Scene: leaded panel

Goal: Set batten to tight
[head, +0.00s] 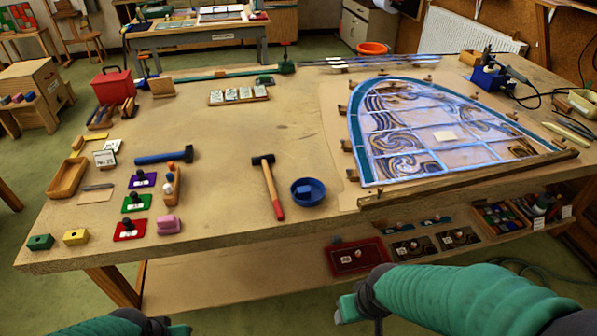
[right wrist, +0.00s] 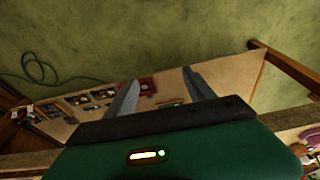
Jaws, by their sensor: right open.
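The leaded panel (head: 440,135) lies flat on the bench, with an arched outline, blue edging and swirled glass. A long brown wooden batten (head: 470,179) runs along the panel's near straight edge, close to the bench's front edge. I cannot tell whether it presses on the panel. My right gripper (head: 347,307) is in front of the bench, below and left of the batten, apart from it. In the right wrist view its two fingers (right wrist: 162,92) are spread with nothing between them. My left gripper (head: 172,328) is mostly cut off at the bottom edge; its jaws are not clear.
A hammer (head: 269,186) and a blue bowl (head: 308,191) lie left of the panel. Coloured blocks, stamps and trays crowd the bench's left end. A shelf below the front edge holds a red tray (head: 358,257).

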